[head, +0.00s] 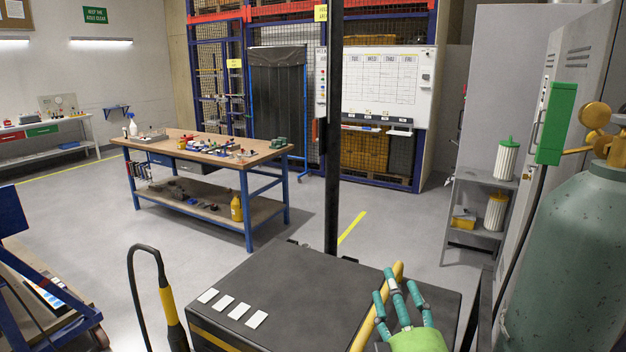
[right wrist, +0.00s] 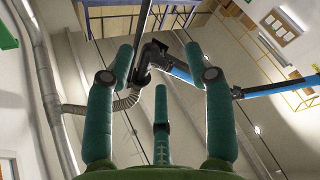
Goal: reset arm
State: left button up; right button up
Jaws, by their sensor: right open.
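My right gripper (head: 397,285), with teal fingers and a light green palm, is at the bottom right of the head view. Its fingers point up, spread apart and empty, over the right part of a black box-like top (head: 300,290). A yellow bar (head: 362,334) runs up beside and behind the fingers; I cannot tell whether they touch it. In the right wrist view the gripper (right wrist: 158,68) has its fingers apart with nothing between them, facing the upper walls and roof. My left gripper is not in view.
White plates (head: 232,306) lie on the black top. A black post (head: 334,150) rises behind it. A green gas cylinder (head: 570,255) and a grey shelf (head: 478,205) stand at right. A blue-framed workbench (head: 195,150) stands at back left, with open floor around it.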

jog(key=s+d+f+m+g+h, duration=0.1)
jog(key=s+d+f+m+g, duration=0.2)
jog(key=f, duration=0.6)
jog(key=s+d+f+m+g+h, duration=0.1)
jog(key=s+f+m+g, duration=0.1)
jog(key=s+f+g, duration=0.5)
jog(key=s+d+f+m+g+h, duration=0.1)
jog(key=s+d+f+m+g, duration=0.15)
jog(key=f, duration=0.75)
jog(key=s+f+m+g+y, duration=0.15)
jog(key=s+f+g, duration=0.45)
jog(key=s, duration=0.7)
notch_tip(320, 180, down, 30)
jog(key=s+b, duration=0.2)
jog(key=b, duration=0.4)
jog(key=s+d+f+g+b, duration=0.1)
jog(key=s+f+b, duration=0.3)
jog(key=s+f, duration=1.1)
notch_tip(320, 180, down, 3)
jog(key=shift+s+d+f, duration=0.1)
jog(key=shift+s+d, duration=0.3)
jog(key=shift+d, duration=0.45)
